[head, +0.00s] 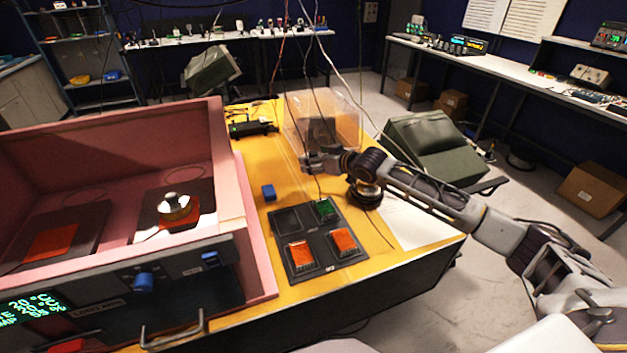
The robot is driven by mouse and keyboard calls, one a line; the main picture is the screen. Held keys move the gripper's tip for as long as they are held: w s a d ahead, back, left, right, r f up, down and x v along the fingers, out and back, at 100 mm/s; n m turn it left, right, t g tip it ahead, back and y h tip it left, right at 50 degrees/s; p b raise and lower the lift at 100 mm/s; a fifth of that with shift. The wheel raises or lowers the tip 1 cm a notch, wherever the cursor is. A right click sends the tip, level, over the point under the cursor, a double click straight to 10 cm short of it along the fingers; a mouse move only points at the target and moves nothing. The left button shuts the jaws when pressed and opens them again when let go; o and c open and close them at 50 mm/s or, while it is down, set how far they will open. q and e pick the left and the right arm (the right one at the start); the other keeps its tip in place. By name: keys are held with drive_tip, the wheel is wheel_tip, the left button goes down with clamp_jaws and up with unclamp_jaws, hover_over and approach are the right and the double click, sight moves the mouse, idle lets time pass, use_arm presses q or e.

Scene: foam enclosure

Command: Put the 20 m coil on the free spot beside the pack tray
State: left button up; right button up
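The black pack tray (311,260) lies on the yellow bench top. It holds two orange-red packs (301,255) in front and a green one (325,208) at back right; its back left pocket is empty. A dark round coil-like thing (365,196) sits just right of the tray, partly hidden by my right arm. I cannot read a length on it, so I cannot tell if it is the 20 m coil. My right gripper (312,160) is above the bench behind the tray, before the clear bin; its fingers are too small to judge. My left gripper is out of view.
A pink foam enclosure (239,240) stands at left, with a silvery domed thing (174,206) inside. A clear bin (345,118) with dark contents stands at the back. A blue block (268,192) lies behind the tray. A white sheet (420,228) lies bare at right. Cables hang over the bench.

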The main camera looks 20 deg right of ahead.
drive_tip(key=shift+f, duration=1.85)
drive_tip(key=shift+f, duration=1.9)
drive_tip(key=shift+f, duration=0.1)
drive_tip(key=o, duration=1.1)
drive_tip(key=shift+o, duration=0.2)
drive_tip(key=shift+v, duration=6.05)
